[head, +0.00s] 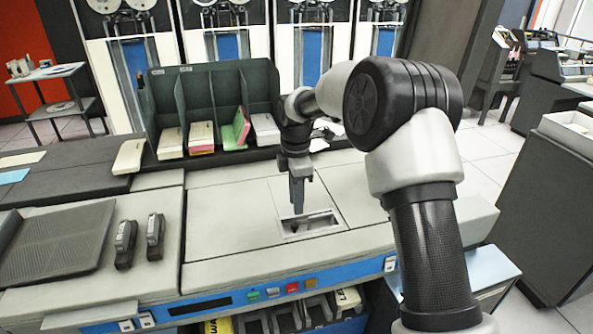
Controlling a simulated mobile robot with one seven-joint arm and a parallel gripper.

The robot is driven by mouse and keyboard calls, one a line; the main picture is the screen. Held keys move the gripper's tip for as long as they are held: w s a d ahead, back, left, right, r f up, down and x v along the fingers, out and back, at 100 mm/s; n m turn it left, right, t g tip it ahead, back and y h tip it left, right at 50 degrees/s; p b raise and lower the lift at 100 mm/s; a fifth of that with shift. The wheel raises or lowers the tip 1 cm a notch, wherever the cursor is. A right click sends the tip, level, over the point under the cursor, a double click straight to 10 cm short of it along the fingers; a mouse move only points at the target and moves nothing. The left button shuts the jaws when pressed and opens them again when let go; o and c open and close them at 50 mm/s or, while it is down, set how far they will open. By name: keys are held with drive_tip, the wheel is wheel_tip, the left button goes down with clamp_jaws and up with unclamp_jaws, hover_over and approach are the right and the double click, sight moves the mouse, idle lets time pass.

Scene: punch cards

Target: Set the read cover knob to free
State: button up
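My gripper (298,211) points straight down over the grey machine top, with its fingertips at a small rectangular recess (312,233) in a light cover panel (345,208). A dark piece (319,218) lies in the recess beside the fingertips; it may be the read cover knob, but it is too small to read its setting. The fingers look close together from this side. I cannot tell whether they touch or grip the dark piece, since they partly hide it.
A dark green rack (212,98) with several card decks stands behind the panel. Two black blocks (126,243) (155,236) and a ribbed dark plate (57,247) sit at left. Coloured buttons (291,287) line the blue front strip. The cover left of the recess is clear.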

wheel_tip(320, 180, up, 10)
drive_tip(key=shift+p, duration=0.4)
drive_tip(key=shift+r, duration=0.1)
drive_tip(key=s+d+r+m+t+p, duration=0.1)
drive_tip(key=s+d+r+m+p, duration=0.1)
drive_tip(key=s+d+r+m, duration=0.35)
drive_tip(key=s+d+r+m+t+p, duration=0.1)
drive_tip(key=s+d+r+m+t, duration=0.15)
drive_tip(key=s+r, duration=0.55)
drive_tip(key=s+d+m+t+p, duration=0.1)
drive_tip(key=s+d+m+p, duration=0.1)
drive_tip(key=s+m, duration=0.4)
drive_tip(key=s+d+r+m+t+p, duration=0.1)
drive_tip(key=s+d+m, duration=0.4)
drive_tip(key=s, duration=0.7)
drive_tip(key=shift+s+r+m+p, duration=0.3)
drive_tip(key=shift+m+p, duration=0.05)
drive_tip(key=shift+m, duration=0.75)
drive_tip(key=shift+a, duration=0.1)
